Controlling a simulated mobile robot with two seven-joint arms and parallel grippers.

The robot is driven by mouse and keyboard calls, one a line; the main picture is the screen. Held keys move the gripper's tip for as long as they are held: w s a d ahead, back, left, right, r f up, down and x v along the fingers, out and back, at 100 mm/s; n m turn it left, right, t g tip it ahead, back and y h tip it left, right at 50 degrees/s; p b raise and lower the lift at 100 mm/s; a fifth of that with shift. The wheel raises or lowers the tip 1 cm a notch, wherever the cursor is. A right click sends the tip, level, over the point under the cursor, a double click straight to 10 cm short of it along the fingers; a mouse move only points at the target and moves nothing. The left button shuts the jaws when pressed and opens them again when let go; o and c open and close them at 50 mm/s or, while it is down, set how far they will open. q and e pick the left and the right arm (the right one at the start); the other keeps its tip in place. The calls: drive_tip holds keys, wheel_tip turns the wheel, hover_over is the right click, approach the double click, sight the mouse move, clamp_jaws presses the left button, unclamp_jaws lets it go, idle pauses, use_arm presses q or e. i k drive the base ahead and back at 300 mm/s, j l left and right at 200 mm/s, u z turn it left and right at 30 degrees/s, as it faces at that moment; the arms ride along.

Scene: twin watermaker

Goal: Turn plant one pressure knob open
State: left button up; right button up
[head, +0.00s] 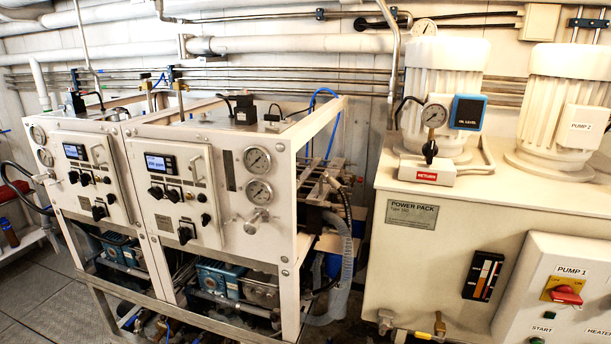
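Two white watermaker units stand side by side at the left and centre in the head view. I cannot read which one is plant one. The nearer unit (165,136) has two round gauges, an upper one (257,159) and a lower one (259,192). A silver pressure knob (256,219) sits below them on its front panel. The farther unit (80,142) has two similar gauges (45,157) at its left edge, with a silver knob (42,177) below them. The knobs' turn positions cannot be told. Neither of my grippers is in view.
A large power pack (410,214) with two motors stands on the right. A control box (565,290) with a red pump switch (566,294) is at its front right. Hoses (348,240) hang between the nearer unit and the power pack. Floor (35,295) shows at the lower left.

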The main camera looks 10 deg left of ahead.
sight(37, 178)
drive_tip(key=j, duration=0.7)
drive_tip(key=i+j+u, duration=0.1)
drive_tip(key=j, duration=1.25)
drive_tip(key=i+j+u, duration=0.1)
drive_tip(key=j, duration=0.55)
drive_tip(key=i+j, duration=0.1)
drive_tip(key=j, duration=0.6)
drive_tip(key=i+j+u, duration=0.1)
drive_tip(key=j, duration=0.55)
drive_tip(key=i+j, duration=0.1)
drive_tip(key=j, duration=0.6)
drive_tip(key=i+j, duration=0.15)
drive_tip(key=j, duration=0.5)
drive_tip(key=k+u, duration=0.05)
